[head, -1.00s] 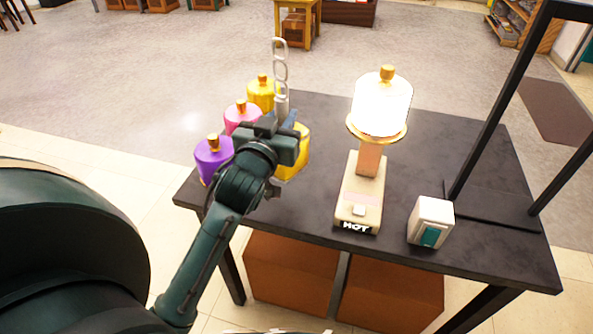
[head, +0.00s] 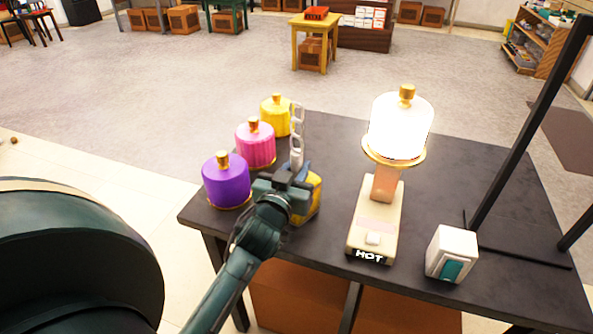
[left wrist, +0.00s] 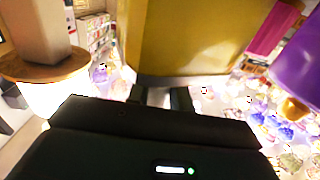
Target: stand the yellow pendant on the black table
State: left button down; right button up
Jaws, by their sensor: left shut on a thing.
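The yellow pendant (head: 315,197) is upright above the left front part of the black table (head: 330,150). A pale link chain (head: 297,130) rises stiffly from its top. My left gripper (head: 288,180) is shut on it near the top and hides much of it. The pendant's base is low over the tabletop; I cannot tell whether it touches. In the left wrist view, which is upside down, the yellow body (left wrist: 190,35) fills the top middle, beyond my left gripper's fingers (left wrist: 163,97). My right gripper is not in view.
Purple (head: 227,182), pink (head: 255,145) and another yellow (head: 276,117) gold-knobbed jars stand left of and behind the pendant. A lit lamp on a stand marked HOT (head: 375,220) and a white box (head: 452,252) stand to the right. Bare tabletop lies between pendant and lamp stand.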

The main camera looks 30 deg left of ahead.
pick_arm(q)
jog(key=shift+r, duration=0.1)
jog(key=c, duration=1.3)
grip_release()
jog(key=shift+o, duration=0.2)
